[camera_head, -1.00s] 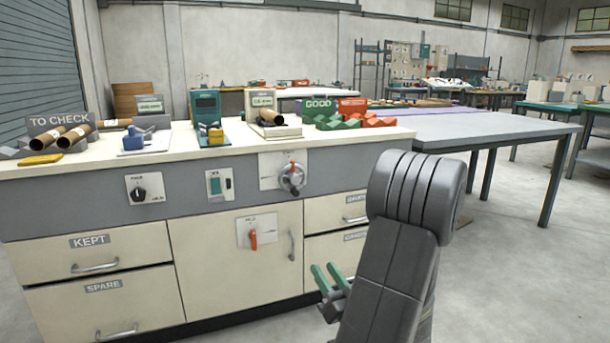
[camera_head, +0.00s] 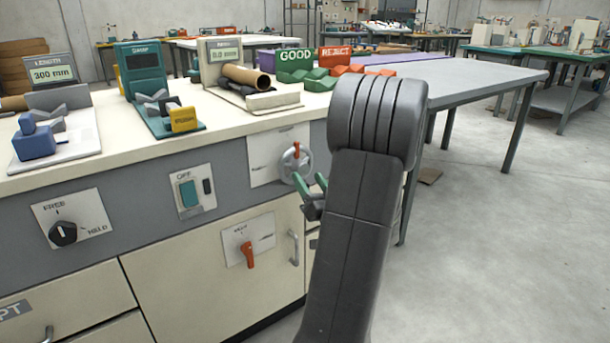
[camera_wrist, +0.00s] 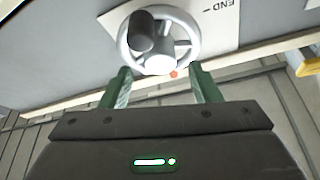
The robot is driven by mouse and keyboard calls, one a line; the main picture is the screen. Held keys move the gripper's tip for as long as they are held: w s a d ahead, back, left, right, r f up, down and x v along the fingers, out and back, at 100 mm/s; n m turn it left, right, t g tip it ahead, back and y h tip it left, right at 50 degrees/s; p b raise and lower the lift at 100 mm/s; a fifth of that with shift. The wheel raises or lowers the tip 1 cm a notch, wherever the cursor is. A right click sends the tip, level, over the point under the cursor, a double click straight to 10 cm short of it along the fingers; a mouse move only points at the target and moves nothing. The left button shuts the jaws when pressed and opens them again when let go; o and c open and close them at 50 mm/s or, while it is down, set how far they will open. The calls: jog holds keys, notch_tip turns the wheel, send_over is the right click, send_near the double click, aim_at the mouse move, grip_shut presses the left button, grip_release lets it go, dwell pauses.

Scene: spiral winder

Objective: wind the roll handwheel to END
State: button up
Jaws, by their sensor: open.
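The roll handwheel (camera_head: 296,164) is a grey spoked wheel on a white plate on the bench's front panel, with a red mark at its top. In the wrist view the handwheel (camera_wrist: 160,40) shows upside down, with a dark knob (camera_wrist: 141,33) on it and the word END on the plate (camera_wrist: 222,20). My gripper (camera_head: 312,187) has green fingers and stands just in front of the wheel's lower right. In the wrist view my gripper (camera_wrist: 160,84) is open and empty, its fingertips near the wheel's rim; I cannot tell whether they touch.
Left of the wheel are an OFF switch plate (camera_head: 194,192) and a FREE/HOLD knob (camera_head: 64,233). A red lever (camera_head: 247,254) and a door handle (camera_head: 293,247) sit below. A brown tube (camera_head: 246,77) lies in a cradle on the bench top. Open floor lies to the right.

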aim_at(304, 171)
jog(key=shift+x, duration=1.6)
jog(key=c, duration=1)
jog(key=shift+m, duration=0.3)
